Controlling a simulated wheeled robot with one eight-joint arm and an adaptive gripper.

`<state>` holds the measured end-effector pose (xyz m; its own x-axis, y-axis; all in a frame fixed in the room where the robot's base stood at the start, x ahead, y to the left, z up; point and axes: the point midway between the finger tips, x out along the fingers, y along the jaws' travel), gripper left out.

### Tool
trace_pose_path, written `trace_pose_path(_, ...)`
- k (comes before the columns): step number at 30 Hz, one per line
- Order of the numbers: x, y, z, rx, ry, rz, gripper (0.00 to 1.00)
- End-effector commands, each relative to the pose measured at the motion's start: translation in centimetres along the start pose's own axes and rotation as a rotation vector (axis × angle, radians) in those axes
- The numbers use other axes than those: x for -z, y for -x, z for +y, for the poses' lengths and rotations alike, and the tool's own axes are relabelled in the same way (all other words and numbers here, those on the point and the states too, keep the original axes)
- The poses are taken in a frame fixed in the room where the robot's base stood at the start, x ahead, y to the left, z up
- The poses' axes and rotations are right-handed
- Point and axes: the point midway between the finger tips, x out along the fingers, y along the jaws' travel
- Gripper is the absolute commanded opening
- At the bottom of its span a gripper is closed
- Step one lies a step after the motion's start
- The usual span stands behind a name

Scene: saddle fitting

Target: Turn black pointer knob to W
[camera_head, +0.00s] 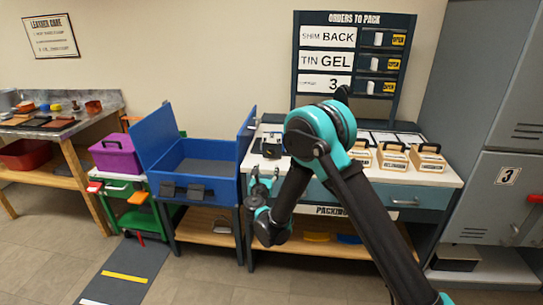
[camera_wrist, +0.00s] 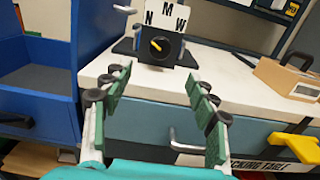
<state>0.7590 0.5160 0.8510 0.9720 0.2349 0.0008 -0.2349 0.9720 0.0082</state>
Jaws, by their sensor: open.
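The black pointer knob (camera_wrist: 160,47) sits on the front of a dark block on the white tabletop, with a yellow mark on it. The mark appears to slant up and left, toward N; its exact setting is hard to tell. White plates behind it carry N on the left, M (camera_wrist: 167,11) at the top and W (camera_wrist: 178,17) on the right. The dial unit (camera_head: 271,147) shows small in the head view, at the table's left end. My gripper (camera_wrist: 160,95) is open and empty, its fingers apart, short of the knob; it also shows in the head view (camera_head: 262,180).
A blue bin (camera_head: 205,160) with raised panels stands left of the white packing table (camera_head: 440,176). A drawer handle (camera_wrist: 185,145) protrudes from the table's front below my fingers. Wooden carriers (camera_head: 392,158) stand on the right. The tabletop between them and the dial is clear.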

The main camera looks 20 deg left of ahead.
Motion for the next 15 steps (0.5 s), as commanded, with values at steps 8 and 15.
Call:
trace_pose_path(8, 0.0, -5.7, -0.1, 0.003, -0.001, 0.001, 0.58)
trace_pose_path(15, 0.0, -10.1, -0.2, 0.003, -0.002, 0.001, 0.58)
